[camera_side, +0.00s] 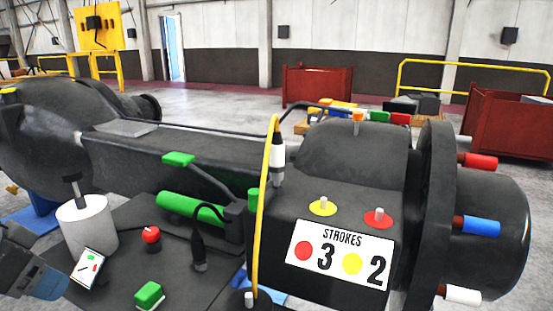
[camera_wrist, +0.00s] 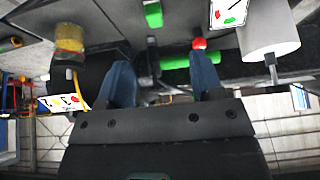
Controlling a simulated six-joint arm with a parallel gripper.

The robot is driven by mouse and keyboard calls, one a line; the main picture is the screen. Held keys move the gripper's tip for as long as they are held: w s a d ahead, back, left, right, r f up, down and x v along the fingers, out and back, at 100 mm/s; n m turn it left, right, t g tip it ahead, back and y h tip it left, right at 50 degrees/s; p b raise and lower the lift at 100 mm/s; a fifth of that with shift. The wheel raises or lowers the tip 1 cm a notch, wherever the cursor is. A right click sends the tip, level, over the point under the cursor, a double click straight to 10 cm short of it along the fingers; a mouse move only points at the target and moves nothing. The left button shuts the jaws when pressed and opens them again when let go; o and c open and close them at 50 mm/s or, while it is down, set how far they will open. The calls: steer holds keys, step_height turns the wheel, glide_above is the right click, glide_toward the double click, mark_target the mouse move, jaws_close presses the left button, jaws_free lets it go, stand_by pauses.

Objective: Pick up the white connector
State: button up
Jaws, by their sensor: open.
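In the side view, a white-and-black connector (camera_side: 278,155) stands upright on top of the dark casting, beside a looped yellow cable. A white cylindrical plug (camera_side: 463,294) with a brown end also sticks out at the lower right of the casting; I cannot tell which of the two is the task's white connector. In the wrist view my gripper (camera_wrist: 164,82) has its two blue fingers spread apart with nothing between them. What seems to be part of it shows at the lower left edge of the side view, far left of both white pieces.
A white cylinder (camera_side: 87,226) with a dark stem, a tilted card (camera_side: 88,268), a red knob (camera_side: 151,236) and a green button (camera_side: 149,294) stand near my gripper. A STROKES sign (camera_side: 340,254) is on the casting's front. Red (camera_side: 480,161) and blue (camera_side: 481,225) plugs stick out at right.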

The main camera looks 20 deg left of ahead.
steer(key=w+r+t, duration=0.4)
steer(key=w+r, duration=0.1)
steer(key=w, duration=0.6)
steer(key=m+t+h, duration=0.5)
steer(key=m+h, duration=0.2)
steer(key=h, duration=0.4)
glide_toward(270, 147)
steer(key=x, duration=1.1)
steer(key=shift+w+d, duration=0.15)
steer(key=shift+w, duration=0.15)
steer(key=c, duration=0.9)
